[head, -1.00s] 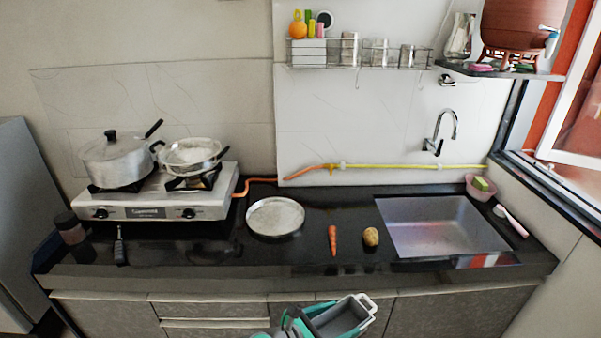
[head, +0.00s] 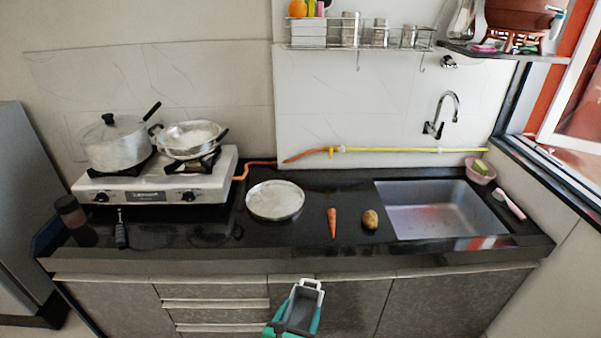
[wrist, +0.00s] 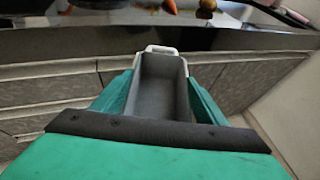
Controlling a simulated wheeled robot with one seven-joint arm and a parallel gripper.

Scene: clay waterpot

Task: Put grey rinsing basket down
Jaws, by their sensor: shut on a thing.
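The grey rinsing basket (head: 301,306) is a small rectangular tub with a white handle at its far end. My gripper (head: 292,328), with teal fingers, is shut on it, one finger along each side. In the head view it is held in front of the cabinets, below the counter's front edge. In the wrist view the basket (wrist: 160,85) points away from me toward the counter, and its visible inside looks empty. My gripper (wrist: 160,105) hides its near end.
The black counter (head: 350,205) holds a steel plate (head: 275,200), a carrot (head: 332,223), a potato (head: 370,219), and a stove (head: 150,185) with pots at left. A steel sink (head: 435,210) is set in at right. Bare counter lies around the carrot and potato.

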